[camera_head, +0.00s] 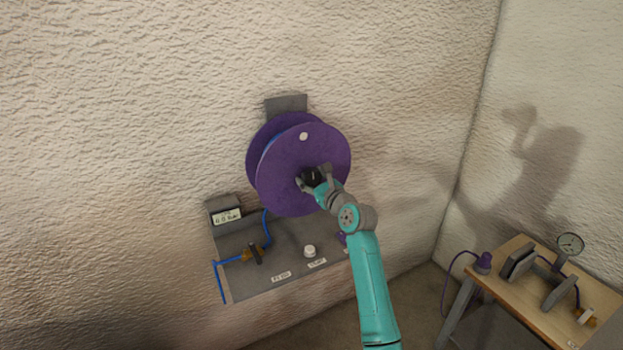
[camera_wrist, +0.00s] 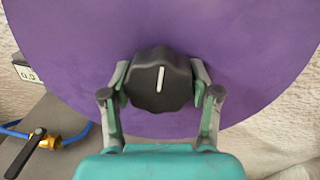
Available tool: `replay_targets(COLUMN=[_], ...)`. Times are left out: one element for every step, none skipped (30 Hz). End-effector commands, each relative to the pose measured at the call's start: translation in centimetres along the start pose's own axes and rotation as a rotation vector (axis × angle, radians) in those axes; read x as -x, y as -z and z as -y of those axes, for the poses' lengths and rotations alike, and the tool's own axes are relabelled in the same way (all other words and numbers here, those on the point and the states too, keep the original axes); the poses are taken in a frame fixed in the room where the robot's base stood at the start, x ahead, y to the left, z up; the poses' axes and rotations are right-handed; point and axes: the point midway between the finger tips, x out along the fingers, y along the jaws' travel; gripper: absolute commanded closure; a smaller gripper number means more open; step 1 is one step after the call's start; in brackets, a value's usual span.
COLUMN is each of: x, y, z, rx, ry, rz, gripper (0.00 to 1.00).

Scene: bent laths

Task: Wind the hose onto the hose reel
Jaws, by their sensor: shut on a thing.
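The purple hose reel (camera_head: 282,180) is mounted on the wall on a grey bracket, with two round discs and a white dot near the top of the front one. Its purple face (camera_wrist: 230,60) fills much of the wrist view. My gripper (camera_head: 314,178) is shut on a black lobed knob (camera_wrist: 161,80) at the reel's front, low on the disc in the wrist view. The knob's white line stands nearly upright. The blue hose (camera_head: 267,230) runs up from a brass fitting with a black lever toward the reel; a little blue shows between the discs.
A grey shelf (camera_head: 285,258) below the reel carries a small display (camera_head: 227,216), a white knob (camera_head: 310,251) and labels. A wooden table (camera_head: 545,315) with a gauge (camera_head: 569,245) and a purple-capped part stands at the right by the corner.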

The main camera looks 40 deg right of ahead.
Motion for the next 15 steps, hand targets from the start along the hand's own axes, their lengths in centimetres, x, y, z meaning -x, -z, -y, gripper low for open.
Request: replay_targets(x=[-0.21,-0.21,-0.21,-0.21,-0.21,-0.21,-0.21,-0.21,-0.21,-0.21,-0.21,-0.21,-0.21,-0.21,-0.21], y=[-0.61,-0.61,-0.62,-0.62,-0.62,-0.62,-0.62,-0.62,-0.63,-0.62,-0.63,-0.63,-0.63,-0.63,-0.63], z=[-0.01,-0.01,-0.01,-0.01,-0.01,-0.02,-0.02,-0.02,-0.02,-0.03,-0.03,-0.03,-0.04,-0.04,-0.04], rx=[-0.011,-0.017,-0.025,-0.03,-0.034,-0.038,-0.04,-0.041,-0.042,-0.043,-0.043,-0.043,-0.043,-0.043,-0.043], ry=[0.0,0.0,0.0,0.0,0.0,0.0,0.0,0.0,0.0,0.0,0.0,0.0,0.0,0.0,0.0], rz=[0.011,0.011,0.012,0.012,0.012,0.013,0.013,0.013,0.013,0.013,0.013,0.013,0.013,0.013,0.013], gripper=[1.0,1.0,1.0,1.0,1.0,1.0,1.0,1.0,1.0,1.0,1.0,1.0,1.0,1.0,1.0])
